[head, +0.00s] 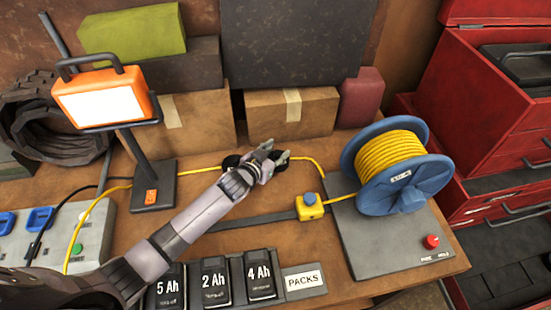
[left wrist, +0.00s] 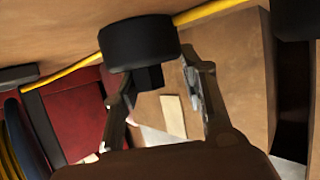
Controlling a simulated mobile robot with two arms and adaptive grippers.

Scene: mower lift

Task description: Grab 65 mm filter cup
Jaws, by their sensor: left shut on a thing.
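A black, round cup-like piece (left wrist: 138,42) shows large in the left wrist view, with a squarish dark stub below it. My left gripper (left wrist: 165,80) is shut on this stub, one finger on each side. In the head view my left gripper (head: 269,152) is over the back middle of the bench, and the cup (head: 281,158) is partly hidden behind its fingers. Another black round piece (head: 231,161) lies just left of it. No size marking is readable on either, so I cannot tell which is 65 mm. My right gripper is not in view.
A yellow cable (head: 308,161) runs along the bench behind the gripper. A blue reel (head: 397,172) stands to the right, and an orange work lamp (head: 106,97) to the left. Cardboard boxes (head: 291,113) line the back. Battery packs (head: 216,279) sit in front.

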